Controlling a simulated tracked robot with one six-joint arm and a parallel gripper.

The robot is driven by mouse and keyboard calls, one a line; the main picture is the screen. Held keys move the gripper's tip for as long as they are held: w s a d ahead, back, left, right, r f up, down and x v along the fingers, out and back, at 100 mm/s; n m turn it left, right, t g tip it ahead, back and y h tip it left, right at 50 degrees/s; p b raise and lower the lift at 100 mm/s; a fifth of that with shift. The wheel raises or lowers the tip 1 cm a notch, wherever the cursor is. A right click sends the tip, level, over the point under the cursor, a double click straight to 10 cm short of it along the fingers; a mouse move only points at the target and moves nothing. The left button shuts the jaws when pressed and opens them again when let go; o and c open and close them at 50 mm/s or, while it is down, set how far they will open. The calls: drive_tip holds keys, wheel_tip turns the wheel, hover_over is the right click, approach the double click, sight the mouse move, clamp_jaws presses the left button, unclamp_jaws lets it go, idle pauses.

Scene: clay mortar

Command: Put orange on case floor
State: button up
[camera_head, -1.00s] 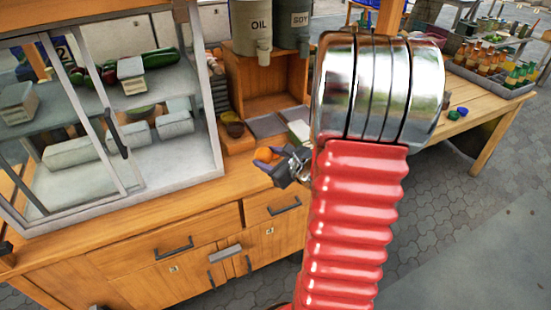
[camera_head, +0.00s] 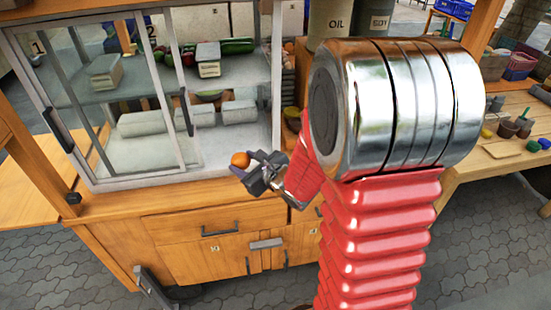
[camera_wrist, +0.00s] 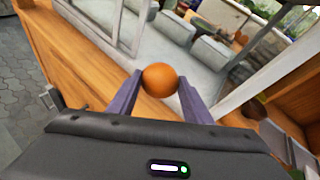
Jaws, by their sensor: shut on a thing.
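The orange (camera_head: 240,160) is held between the fingertips of my gripper (camera_head: 246,168), in front of the glass case. In the wrist view the orange (camera_wrist: 160,79) sits between the two purple fingers of my gripper (camera_wrist: 158,90), which are shut on it. The case (camera_head: 278,85) stands on the wooden counter. Its floor (camera_head: 212,148) is pale and shows through the right-hand opening. The case floor also shows in the wrist view (camera_wrist: 205,72), beyond the orange. The orange is held up, apart from the floor.
Glass door panes with dark handles (camera_head: 186,112) cover the case's left part. White blocks (camera_head: 239,111) lie toward the back of the case. A white case post (camera_wrist: 275,72) stands to the right in the wrist view. Vegetables (camera_head: 237,46) lie on the upper shelf.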

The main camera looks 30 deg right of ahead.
drive_tip(key=a+n+y, duration=0.1)
drive_tip(key=a, duration=0.6)
drive_tip(key=shift+w+a+r+y, duration=0.15)
drive_tip(key=shift+w+r+y, duration=0.05)
drive_tip(key=shift+y, duration=0.1)
